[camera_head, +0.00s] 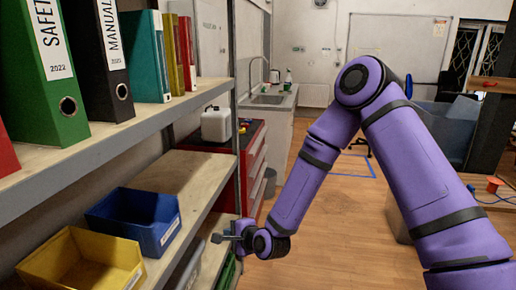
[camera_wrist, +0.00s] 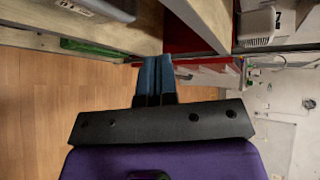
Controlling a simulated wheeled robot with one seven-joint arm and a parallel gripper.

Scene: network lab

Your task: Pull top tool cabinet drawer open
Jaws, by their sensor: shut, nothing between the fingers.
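The red tool cabinet (camera_head: 228,166) stands beyond the shelf rack in the head view, its drawer fronts facing right and seen at a steep angle. The top drawer (camera_head: 256,148) is just under the cabinet's top; how far it is open, if at all, is hard to tell. Red cabinet surfaces also show in the wrist view (camera_wrist: 188,38), past the fingertips. My gripper (camera_head: 217,238) is low beside the shelf's front edge, nearer than the cabinet and apart from it. Its blue fingers (camera_wrist: 154,68) are together and empty in the wrist view.
The shelf rack (camera_head: 185,108) fills the left, holding binders, a blue bin (camera_head: 133,218) and a yellow bin (camera_head: 75,262). A white canister (camera_head: 216,124) stands on the cabinet. Wooden floor (camera_head: 335,235) is open right of the rack, and a sink counter (camera_head: 280,115) stands behind.

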